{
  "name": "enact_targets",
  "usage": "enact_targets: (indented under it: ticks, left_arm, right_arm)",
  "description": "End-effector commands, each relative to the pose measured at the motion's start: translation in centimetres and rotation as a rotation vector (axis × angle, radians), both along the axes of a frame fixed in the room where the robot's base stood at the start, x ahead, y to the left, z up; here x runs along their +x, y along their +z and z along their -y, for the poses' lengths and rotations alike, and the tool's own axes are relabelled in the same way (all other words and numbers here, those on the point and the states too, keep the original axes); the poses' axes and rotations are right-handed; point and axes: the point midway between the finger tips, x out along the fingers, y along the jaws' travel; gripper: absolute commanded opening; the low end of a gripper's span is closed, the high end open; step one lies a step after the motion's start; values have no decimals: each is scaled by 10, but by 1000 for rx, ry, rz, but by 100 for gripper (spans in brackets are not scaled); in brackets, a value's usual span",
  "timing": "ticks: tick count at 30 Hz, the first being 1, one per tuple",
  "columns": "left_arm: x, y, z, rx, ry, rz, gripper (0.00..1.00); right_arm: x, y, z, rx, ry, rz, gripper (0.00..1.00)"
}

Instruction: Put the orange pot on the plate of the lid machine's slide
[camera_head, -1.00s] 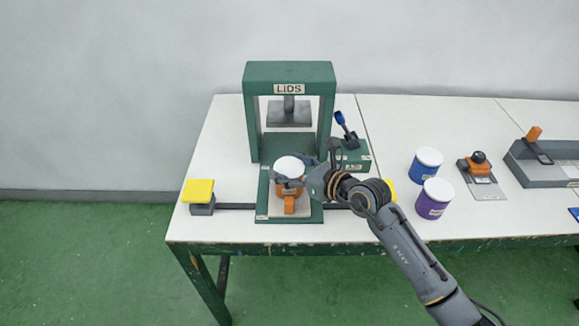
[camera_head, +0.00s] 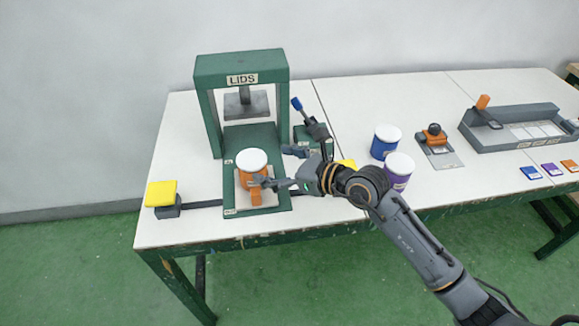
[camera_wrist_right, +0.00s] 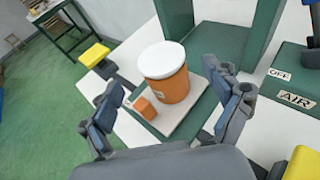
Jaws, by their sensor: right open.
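The orange pot (camera_head: 247,181), with a white top, stands upright on the pale plate (camera_head: 268,199) of the slide, in front of the green lid machine (camera_head: 238,68) labelled LIDS. In the right wrist view the pot (camera_wrist_right: 165,82) rests on the plate (camera_wrist_right: 201,107), with a small orange block (camera_wrist_right: 144,107) at its front. My right gripper (camera_head: 274,167) is open just right of the pot. In the wrist view its fingers (camera_wrist_right: 176,105) are spread wide, with the pot beyond and between them, apparently untouched. My left gripper is not in view.
A yellow pad (camera_head: 161,193) stands left of the slide. A green AIR box with a blue-tipped lever (camera_head: 297,104) stands right of the machine. Blue (camera_head: 382,145) and purple (camera_head: 400,165) pots stand further right, near a grey tray (camera_head: 520,128).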

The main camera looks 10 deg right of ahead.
Motion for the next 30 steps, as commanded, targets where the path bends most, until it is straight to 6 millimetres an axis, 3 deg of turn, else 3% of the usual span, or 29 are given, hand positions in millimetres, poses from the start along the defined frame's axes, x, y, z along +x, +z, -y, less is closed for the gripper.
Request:
enact_targets:
  ticks: [3,10,26,30]
  left_arm:
    - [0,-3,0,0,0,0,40]
    - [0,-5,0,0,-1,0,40]
    - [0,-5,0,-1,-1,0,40]
    - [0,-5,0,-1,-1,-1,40]
  right_arm:
    - [-16,5,17,-2,0,-1,89]
    - [-31,13,33,0,0,-1,89]
    - [-33,15,34,2,1,0,89]
    - [-39,26,26,97,7,-4,89]
